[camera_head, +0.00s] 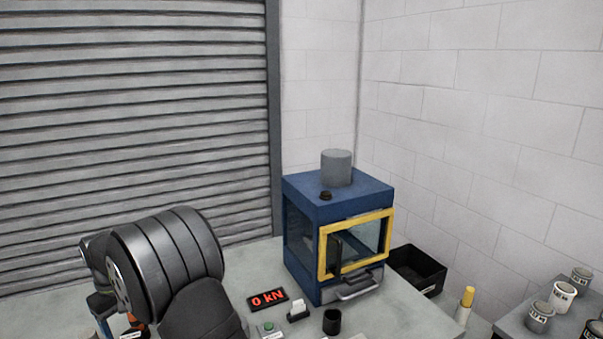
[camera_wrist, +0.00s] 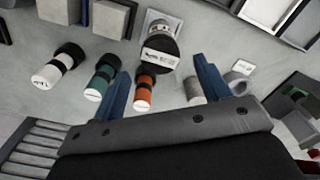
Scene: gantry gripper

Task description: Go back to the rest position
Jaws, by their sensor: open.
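My gripper (camera_wrist: 162,82) shows in the wrist view with its two blue fingers spread apart. The gap between them is empty of any held thing. An orange cylinder with a black band (camera_wrist: 143,92) appears between the fingers in the picture, nearer the left one; I cannot tell how far below it is. A short grey cylinder (camera_wrist: 195,92) appears near the right finger. In the head view my dark arm fills the lower left and hides most of the gripper; a blue part of the gripper (camera_head: 100,303) shows at its left.
A green cylinder (camera_wrist: 98,82) and a white cylinder (camera_wrist: 52,72) stand left of the gripper, with a labelled round piece (camera_wrist: 160,52) beyond. A blue press cabinet (camera_head: 302,238) with a yellow-framed door stands at centre, by a "0 kN" display (camera_head: 267,299) and black bin (camera_head: 420,268).

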